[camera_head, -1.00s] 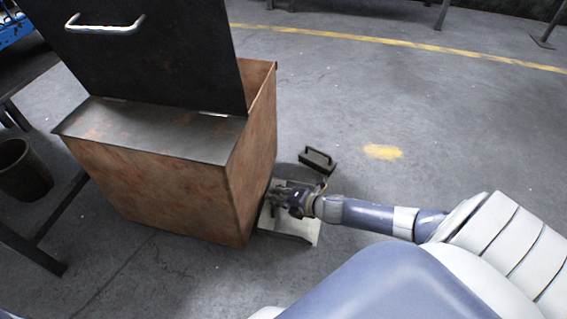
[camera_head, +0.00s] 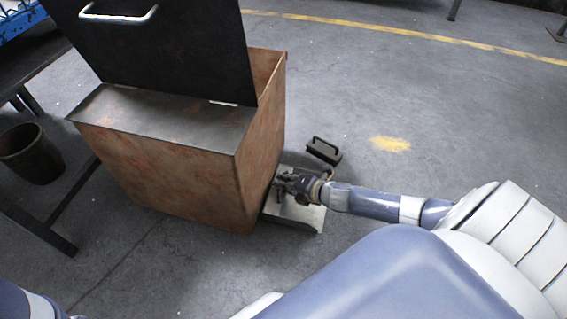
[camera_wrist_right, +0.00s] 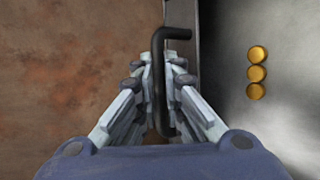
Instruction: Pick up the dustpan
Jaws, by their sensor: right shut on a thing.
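The dustpan (camera_head: 302,216) is a flat pale grey metal pan on the floor, close against the right side of the rusty box. My right gripper (camera_head: 285,184) is over it in the head view and hides part of it. In the right wrist view my right gripper (camera_wrist_right: 158,85) is shut on the dustpan's dark bar handle (camera_wrist_right: 177,34), which runs between its fingers. The pan's grey surface (camera_wrist_right: 285,110) with three brass-coloured discs (camera_wrist_right: 257,73) lies to the right there. My left gripper is not in view.
A rusty box (camera_head: 185,175) with its dark lid (camera_head: 165,45) raised stands left of the dustpan. A dark block with a handle (camera_head: 324,151) lies on the floor just behind. A bucket (camera_head: 32,155) stands far left. Floor to the right is clear.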

